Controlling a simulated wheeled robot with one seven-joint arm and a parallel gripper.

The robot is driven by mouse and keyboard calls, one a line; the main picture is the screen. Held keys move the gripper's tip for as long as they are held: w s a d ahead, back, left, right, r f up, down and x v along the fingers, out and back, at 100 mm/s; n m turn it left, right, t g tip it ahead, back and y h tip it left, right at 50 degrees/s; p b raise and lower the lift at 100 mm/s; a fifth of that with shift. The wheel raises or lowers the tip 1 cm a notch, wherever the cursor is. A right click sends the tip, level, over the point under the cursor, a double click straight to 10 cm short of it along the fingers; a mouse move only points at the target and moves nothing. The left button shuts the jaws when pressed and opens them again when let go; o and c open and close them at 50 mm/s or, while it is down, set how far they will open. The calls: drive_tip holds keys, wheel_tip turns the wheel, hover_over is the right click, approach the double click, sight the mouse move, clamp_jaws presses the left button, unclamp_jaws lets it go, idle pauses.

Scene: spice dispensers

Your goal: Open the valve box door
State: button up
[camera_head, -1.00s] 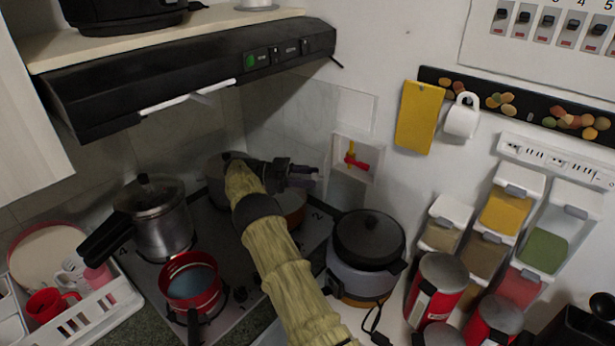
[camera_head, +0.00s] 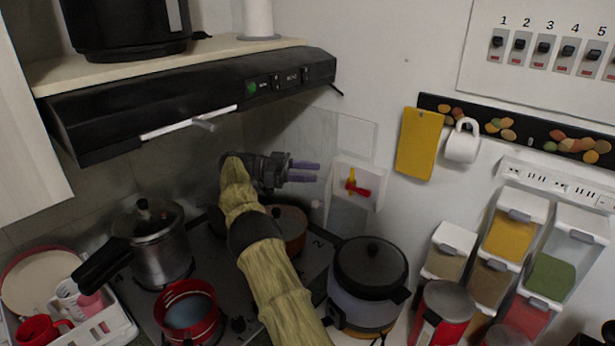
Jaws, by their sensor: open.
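The valve box (camera_head: 381,187) is a small white box on the wall right of the hood. A valve (camera_head: 352,185) with red and yellow handles shows in it. A pale, see-through panel is hard to make out around its front and lower left, so I cannot tell clearly how far the door stands open. My gripper (camera_head: 303,172) is left of the box, its two purple fingers pointing right toward the box's left edge. The fingers are apart with nothing between them. A small gap seems to separate the fingertips from the box.
The black hood (camera_head: 190,100) hangs above left of my arm. Below are a pressure cooker (camera_head: 158,240), a red pot (camera_head: 187,308) and a rice cooker (camera_head: 370,270). A yellow board (camera_head: 419,142) and a white mug (camera_head: 462,141) hang right of the box.

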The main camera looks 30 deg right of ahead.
drive_tip(key=shift+r, duration=0.1)
drive_tip(key=c, duration=0.5)
drive_tip(key=d+r+t+h, duration=0.1)
drive_tip(key=w+d+r+h, duration=0.1)
drive_tip(key=d+r, duration=0.1)
drive_tip(key=shift+w+r+n+t, duration=0.1)
drive_tip(key=shift+n+t, duration=0.3)
clamp_jaws()
drive_tip(key=w+d+r+n+t+h, duration=0.45)
drive_tip(key=r+n+t, duration=0.2)
drive_tip(key=t, duration=0.45)
drive_tip(key=w+a+f+n+t+y, duration=0.2)
drive_tip(key=a+f+n+t+y, duration=0.4)
drive_tip(key=a+n+t+y, duration=0.5)
drive_tip(key=s+a+f+n+g+y, duration=0.2)
drive_tip(key=s+a+f+n+y, duration=0.1)
drive_tip(key=s+a+f+y, duration=0.4)
drive_tip(key=s+a+f+n+g+y, duration=0.1)
drive_tip(key=s+a+f+g, duration=0.1)
drive_tip(key=s, duration=0.7)
drive_tip(key=s+a+f+n+g+y, duration=0.1)
drive_tip(key=s+a+f+g, duration=0.2)
drive_tip(key=s+f, duration=0.3)
drive_tip(key=s+a+f+n+g+y, duration=0.1)
drive_tip(key=s+a+f+g, duration=0.2)
drive_tip(key=s, duration=1)
drive_tip(key=shift+s+a+f+n+g, duration=0.25)
drive_tip(key=shift+s+f+n+g, duration=0.15)
drive_tip(key=shift+f, duration=0.1)
